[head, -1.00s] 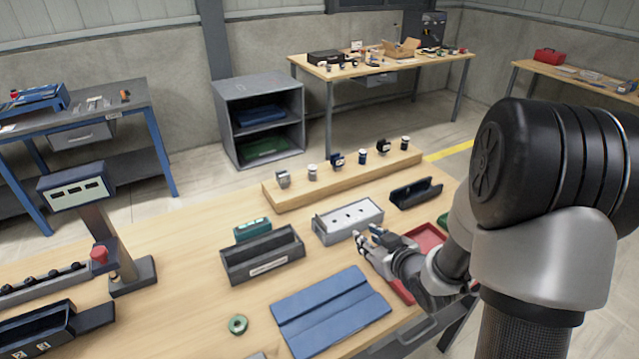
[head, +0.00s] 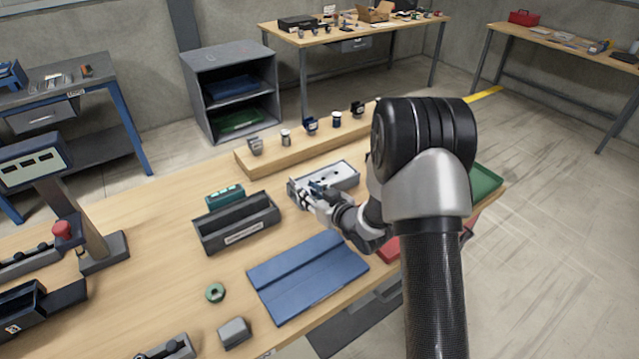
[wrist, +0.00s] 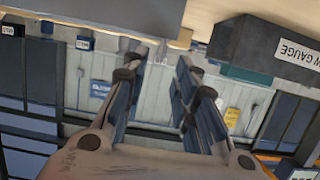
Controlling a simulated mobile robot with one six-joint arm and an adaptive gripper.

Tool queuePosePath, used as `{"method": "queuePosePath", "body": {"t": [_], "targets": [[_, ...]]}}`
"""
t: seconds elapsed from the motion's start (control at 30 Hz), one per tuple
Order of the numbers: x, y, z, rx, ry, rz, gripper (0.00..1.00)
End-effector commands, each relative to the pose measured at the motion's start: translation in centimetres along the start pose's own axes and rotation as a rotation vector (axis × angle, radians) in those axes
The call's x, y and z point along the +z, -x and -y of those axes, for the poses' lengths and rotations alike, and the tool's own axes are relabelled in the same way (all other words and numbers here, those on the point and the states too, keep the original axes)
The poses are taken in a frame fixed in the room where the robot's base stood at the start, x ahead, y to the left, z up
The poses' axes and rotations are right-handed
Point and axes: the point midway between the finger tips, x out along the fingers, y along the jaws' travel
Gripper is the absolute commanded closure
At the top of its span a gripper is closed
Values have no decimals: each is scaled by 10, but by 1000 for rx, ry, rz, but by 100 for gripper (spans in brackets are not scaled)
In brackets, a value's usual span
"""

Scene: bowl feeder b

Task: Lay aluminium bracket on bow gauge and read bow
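The bow gauge (head: 238,226) is a long dark grey open box with a white label, left of centre on the wooden bench; its label reads upside down at the upper right of the wrist view (wrist: 262,48). A light grey tray (head: 350,185) behind the blue mat holds a pale surface with dark holes; I cannot tell whether this is the aluminium bracket. My gripper (head: 306,190) is at the tray's left end, partly hiding it. In the wrist view my gripper (wrist: 163,62) has its fingers apart with nothing seen between them. Contact with the tray cannot be told.
A blue mat (head: 305,280) lies in front, with a green ring (head: 215,292) to its left. A teal box (head: 225,196) stands behind the gauge. A wooden riser (head: 290,158) with small parts runs along the back. A post with a display (head: 32,165) stands left.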

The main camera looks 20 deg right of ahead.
Motion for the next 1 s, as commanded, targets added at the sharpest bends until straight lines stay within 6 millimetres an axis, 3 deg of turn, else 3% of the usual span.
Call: {"method": "queuePosePath", "body": {"t": [0.17,0.5,0.77,1.0], "targets": [[0,-12,1,0,0,-1,73],[-1,-55,1,0,0,0,73],[-2,-57,1,1,0,0,74],[-2,-56,1,1,0,0,90]]}}
